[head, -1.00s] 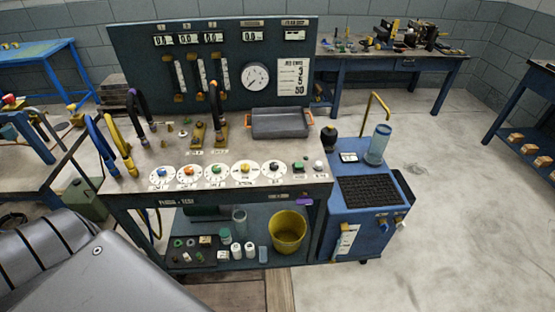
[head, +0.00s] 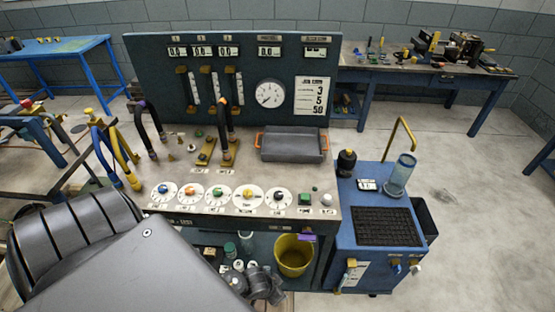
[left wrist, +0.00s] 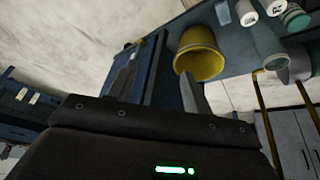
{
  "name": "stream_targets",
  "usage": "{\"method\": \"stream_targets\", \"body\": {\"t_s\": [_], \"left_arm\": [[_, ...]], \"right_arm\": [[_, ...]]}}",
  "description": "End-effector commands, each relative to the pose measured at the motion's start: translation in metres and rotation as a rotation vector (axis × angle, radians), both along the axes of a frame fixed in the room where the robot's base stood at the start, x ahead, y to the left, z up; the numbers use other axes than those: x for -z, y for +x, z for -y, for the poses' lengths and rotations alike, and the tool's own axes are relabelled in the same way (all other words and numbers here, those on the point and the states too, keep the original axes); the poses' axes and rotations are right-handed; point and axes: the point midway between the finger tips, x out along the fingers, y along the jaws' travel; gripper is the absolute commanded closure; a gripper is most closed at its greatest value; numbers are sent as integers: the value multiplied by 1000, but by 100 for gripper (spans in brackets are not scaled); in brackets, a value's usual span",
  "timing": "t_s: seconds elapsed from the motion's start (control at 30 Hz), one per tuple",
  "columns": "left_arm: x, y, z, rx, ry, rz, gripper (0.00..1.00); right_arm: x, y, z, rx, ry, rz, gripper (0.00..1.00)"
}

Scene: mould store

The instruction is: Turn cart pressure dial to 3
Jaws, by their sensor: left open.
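The blue cart (head: 375,235) stands at the right end of the bench, with a black grille (head: 386,226) on top. Its front carries a yellow knob (head: 351,264), a blue knob (head: 397,268) and a pale knob (head: 417,268); their markings are too small to read. My left gripper (head: 268,287) is low in front of the bench's lower shelf, left of the cart and apart from it. In the left wrist view its fingers (left wrist: 160,70) are apart and empty, with the yellow bucket (left wrist: 200,60) just beyond. My right gripper is not in view.
The bench top holds a row of dials with coloured knobs (head: 220,194), a grey tray (head: 292,146) and hoses. The yellow bucket (head: 293,255) stands on the lower shelf. A clear cylinder (head: 400,175) stands on the cart. Floor right of the cart is clear.

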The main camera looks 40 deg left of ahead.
Motion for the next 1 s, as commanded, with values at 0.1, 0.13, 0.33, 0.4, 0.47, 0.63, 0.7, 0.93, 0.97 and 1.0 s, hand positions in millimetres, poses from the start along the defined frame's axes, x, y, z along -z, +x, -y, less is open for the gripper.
{"method": "stream_targets", "body": {"t_s": [0.1, 0.13, 0.33, 0.4, 0.47, 0.63, 0.7, 0.93, 0.97, 1.0], "left_arm": [[-74, 35, 11, 27, -6, 76, 50], [-90, 41, 13, 34, -4, 92, 50], [-190, 69, 27, 77, 0, 205, 50], [-230, 83, 31, 103, -3, 267, 50], [-254, 95, 35, 134, -13, 309, 50], [-291, 121, 31, 201, -50, 355, 50], [-301, 130, 22, 220, -61, 344, 50], [-332, 144, -52, 171, -32, 189, 50], [-337, 144, -66, 148, -19, 160, 50], [-342, 142, -84, 112, -6, 124, 50]], "right_arm": [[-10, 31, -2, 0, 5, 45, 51], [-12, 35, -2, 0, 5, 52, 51], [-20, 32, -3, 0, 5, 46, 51], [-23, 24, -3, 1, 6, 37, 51], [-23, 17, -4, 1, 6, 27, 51], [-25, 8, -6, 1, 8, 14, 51], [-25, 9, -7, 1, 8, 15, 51], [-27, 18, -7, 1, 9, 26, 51], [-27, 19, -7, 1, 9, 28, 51], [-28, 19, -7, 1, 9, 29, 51]]}}
